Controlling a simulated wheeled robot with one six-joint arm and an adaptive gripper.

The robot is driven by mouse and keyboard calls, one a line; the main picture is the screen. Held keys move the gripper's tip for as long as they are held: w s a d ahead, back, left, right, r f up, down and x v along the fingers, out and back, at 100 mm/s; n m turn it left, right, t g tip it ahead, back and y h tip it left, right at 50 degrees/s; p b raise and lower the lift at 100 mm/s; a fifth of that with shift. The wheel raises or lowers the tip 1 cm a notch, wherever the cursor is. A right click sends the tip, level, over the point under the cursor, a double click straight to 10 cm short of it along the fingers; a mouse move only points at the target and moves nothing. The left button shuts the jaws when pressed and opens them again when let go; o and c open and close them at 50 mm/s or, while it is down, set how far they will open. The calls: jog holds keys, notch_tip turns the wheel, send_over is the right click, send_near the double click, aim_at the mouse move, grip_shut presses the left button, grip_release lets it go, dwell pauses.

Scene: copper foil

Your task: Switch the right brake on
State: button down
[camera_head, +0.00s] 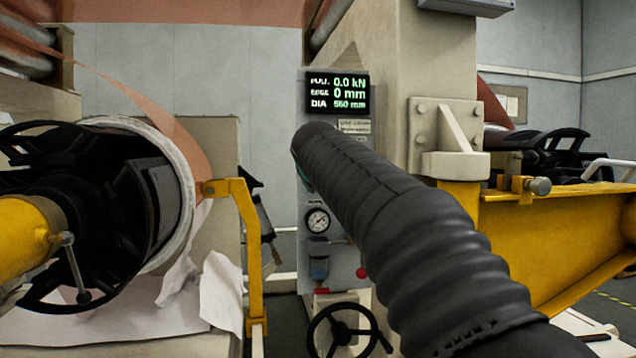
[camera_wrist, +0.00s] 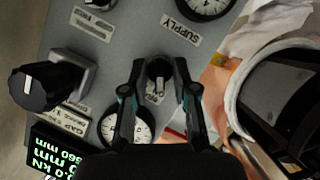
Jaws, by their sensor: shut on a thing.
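In the wrist view my gripper (camera_wrist: 158,66) is at the grey control panel (camera_wrist: 125,55), its two fingers on either side of a small black rotary knob (camera_wrist: 158,76). It is shut on this knob. A pale pointer mark shows on the knob, and a small label beneath it is partly hidden, so I cannot read which brake it serves. In the head view the panel (camera_head: 338,257) stands in the middle, and my dark ribbed arm covers its right side. My gripper and the held knob are hidden there.
A larger black knob (camera_wrist: 37,87) sits left of my gripper. A supply gauge (camera_wrist: 205,4) and a lower gauge (camera_wrist: 143,130) are close by. In the head view there are a lit display (camera_head: 337,93), a handwheel (camera_head: 342,331) and a yellow bracket (camera_head: 250,240) left of the panel.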

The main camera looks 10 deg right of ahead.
jog(key=c, duration=1.3)
grip_release()
jog(key=shift+o, duration=0.2)
jog(key=shift+s, duration=0.1)
jog(key=v, duration=1.2)
jog(key=shift+f, duration=0.1)
